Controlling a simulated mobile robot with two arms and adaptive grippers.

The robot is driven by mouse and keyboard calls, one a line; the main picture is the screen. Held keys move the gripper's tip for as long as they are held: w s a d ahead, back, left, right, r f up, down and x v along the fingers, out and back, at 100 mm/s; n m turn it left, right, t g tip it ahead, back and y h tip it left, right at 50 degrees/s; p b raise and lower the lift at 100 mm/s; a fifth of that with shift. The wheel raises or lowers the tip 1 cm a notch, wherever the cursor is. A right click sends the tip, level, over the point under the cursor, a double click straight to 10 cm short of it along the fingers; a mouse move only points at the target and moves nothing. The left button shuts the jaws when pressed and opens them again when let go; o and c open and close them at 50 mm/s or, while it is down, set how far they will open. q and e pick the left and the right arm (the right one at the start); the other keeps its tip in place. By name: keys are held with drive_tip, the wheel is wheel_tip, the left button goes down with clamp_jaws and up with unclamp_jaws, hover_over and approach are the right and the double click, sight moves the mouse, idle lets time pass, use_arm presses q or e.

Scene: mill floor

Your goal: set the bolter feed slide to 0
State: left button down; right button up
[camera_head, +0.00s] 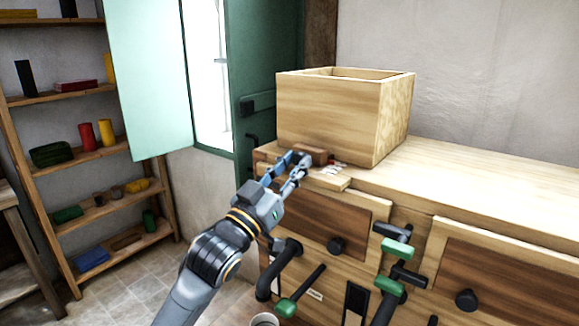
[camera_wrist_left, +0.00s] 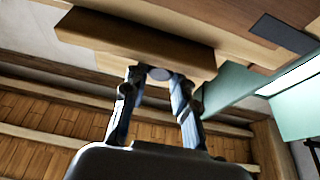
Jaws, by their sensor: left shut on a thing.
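A small reddish-brown slide block (camera_head: 316,152) sits at the front edge of the wooden bench top, before the big wooden box. Small white marks (camera_head: 336,168) lie just right of it, too small to read. My left gripper (camera_head: 298,162) reaches to the slide from the front left and is shut on a part of it. In the left wrist view my left gripper's fingers (camera_wrist_left: 156,82) stand either side of a pale round knob (camera_wrist_left: 159,73) beneath a brown wooden block (camera_wrist_left: 135,40). The slide's exact setting cannot be read. My right gripper is not in view.
The wooden box (camera_head: 325,112) stands close behind the slide. Below are a drawer with a dark knob (camera_head: 335,245) and levers with green grips (camera_head: 390,287). An open green shutter (camera_head: 145,75) and a shelf rack (camera_head: 82,158) are at left. The bench top (camera_head: 480,180) at right is clear.

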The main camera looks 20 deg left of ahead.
use_arm(q)
drive_tip(key=c, duration=1.1)
unclamp_jaws()
drive_tip(key=shift+s+a, duration=0.1)
drive_tip(key=shift+s, duration=0.05)
drive_tip(key=shift+f, duration=0.1)
drive_tip(key=v, duration=1.1)
drive_tip(key=shift+s+a+f, duration=0.1)
drive_tip(key=shift+s+f, duration=0.1)
drive_tip(key=shift+s, duration=0.15)
